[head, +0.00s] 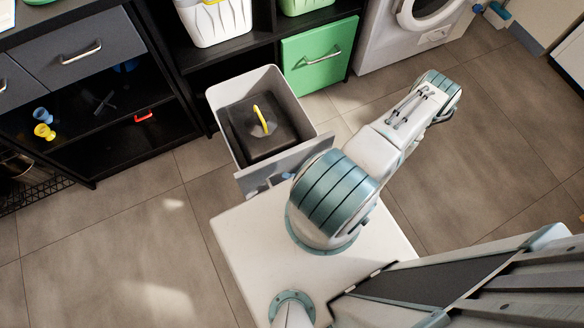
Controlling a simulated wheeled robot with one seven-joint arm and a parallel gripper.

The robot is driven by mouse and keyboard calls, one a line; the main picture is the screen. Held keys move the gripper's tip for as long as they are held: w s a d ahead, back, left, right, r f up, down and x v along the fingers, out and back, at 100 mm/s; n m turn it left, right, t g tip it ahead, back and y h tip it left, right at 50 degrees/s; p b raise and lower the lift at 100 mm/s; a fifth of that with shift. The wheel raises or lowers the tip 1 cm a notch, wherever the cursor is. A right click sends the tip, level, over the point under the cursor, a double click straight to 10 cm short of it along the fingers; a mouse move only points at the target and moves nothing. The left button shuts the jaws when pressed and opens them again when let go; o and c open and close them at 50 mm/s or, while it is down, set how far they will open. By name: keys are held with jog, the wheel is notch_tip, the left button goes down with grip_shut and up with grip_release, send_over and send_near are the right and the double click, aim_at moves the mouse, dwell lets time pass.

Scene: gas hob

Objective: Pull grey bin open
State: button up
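The grey bin (220,97) stands out from the dark shelf unit as an open-topped box. A black inner piece (255,145) with a yellow loop lies inside it. Its grey front panel (290,160) faces my base. Small blue-grey parts (268,185) show against the outer side of this panel, and may be the end of my gripper. My arm hides the right part of the panel and most of what is in front of it. I cannot see the fingers clearly, nor whether they hold the handle.
A green drawer front (310,60) with a metal handle is right of the bin. A white washing machine (405,30) stands at the upper right. Dark drawers (80,45) and shelves are at the left. The tiled floor (110,245) is clear at left and right.

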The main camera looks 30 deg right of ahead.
jog(key=p+v, duration=0.1)
jog(key=v, duration=1.3)
jog(key=shift+w, duration=0.1)
jog(key=w+d+r+n+g+p, duration=0.1)
jog(key=w+r+n+g+p, duration=0.35)
jog(key=r+n, duration=0.5)
jog(key=w+d+r+n+g+p, duration=0.1)
jog(key=w+r+n+g+p, duration=0.45)
jog(key=r, duration=0.75)
jog(key=w+d+r+n+g+p, duration=0.1)
jog(key=w+r+n+g+p, duration=0.3)
jog(key=r+n, duration=0.6)
jog(key=a+r+n+t+h+p, duration=0.1)
jog(key=a+r+n+h+p, duration=0.2)
jog(key=r, duration=0.8)
jog(key=w+a+r+n+t+h+p, duration=0.1)
jog(key=a+r+n+t+h+p, duration=0.1)
jog(key=a+r+n, duration=0.4)
jog(key=w+a+r+n+t+h+p, duration=0.1)
jog(key=a+r+n+h+p, duration=0.3)
jog(key=r+n, duration=0.8)
jog(key=shift+a+r+n+t+h, duration=0.4)
jog(key=shift+a+r+h, duration=0.55)
jog(key=shift+r, duration=1.85)
jog(key=shift+d, duration=0.15)
